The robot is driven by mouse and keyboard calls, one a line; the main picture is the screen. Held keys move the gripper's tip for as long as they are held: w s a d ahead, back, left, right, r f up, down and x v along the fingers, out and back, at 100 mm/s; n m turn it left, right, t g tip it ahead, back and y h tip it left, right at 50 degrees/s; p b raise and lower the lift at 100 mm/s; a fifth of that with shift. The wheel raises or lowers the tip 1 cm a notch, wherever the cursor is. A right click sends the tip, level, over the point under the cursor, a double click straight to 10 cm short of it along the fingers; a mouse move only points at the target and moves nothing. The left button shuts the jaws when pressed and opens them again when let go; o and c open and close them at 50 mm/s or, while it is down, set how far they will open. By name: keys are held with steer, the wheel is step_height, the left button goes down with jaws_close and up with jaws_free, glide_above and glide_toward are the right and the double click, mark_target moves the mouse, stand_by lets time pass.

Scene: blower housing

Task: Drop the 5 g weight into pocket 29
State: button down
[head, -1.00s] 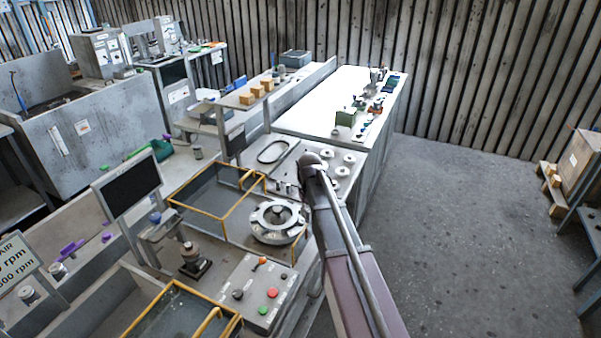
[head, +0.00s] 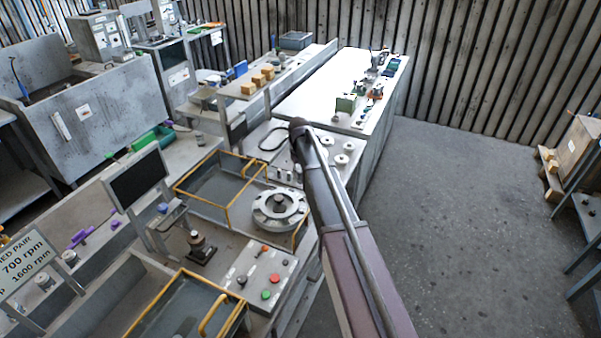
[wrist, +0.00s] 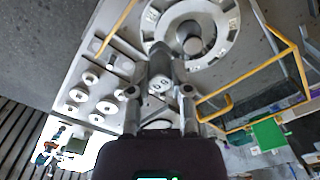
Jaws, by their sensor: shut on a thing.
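In the wrist view my gripper (wrist: 160,92) is shut on a small grey cylinder (wrist: 158,70) with dark marks on it, likely the 5 g weight; the marks are too small to read. The pale ring-shaped rotor (wrist: 228,22) lies beyond the fingertips, with small markings on its rim and a round hub (wrist: 192,40) in its middle. I cannot pick out pocket 29. In the head view the rotor (head: 262,212) sits on the bench left of my arm, and my gripper is hidden by the arm.
Orange-edged guards (head: 229,214) stand beside the rotor. A plate with several round discs (wrist: 90,78) lies left of the gripper in the wrist view. Floor right of my arm is clear.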

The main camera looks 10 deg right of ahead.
steer(key=shift+f, duration=0.25)
step_height(320, 180, down, 16)
steer(key=b, duration=1.6)
steer(key=shift+r, duration=0.25)
steer(key=shift+f, duration=0.2)
steer(key=shift+f+b, duration=0.7)
steer(key=shift+b, duration=0.15)
stand_by(0.9)
steer(key=shift+s+f+b, duration=0.1)
steer(key=shift+f+b, duration=0.05)
steer(key=shift+b, duration=0.15)
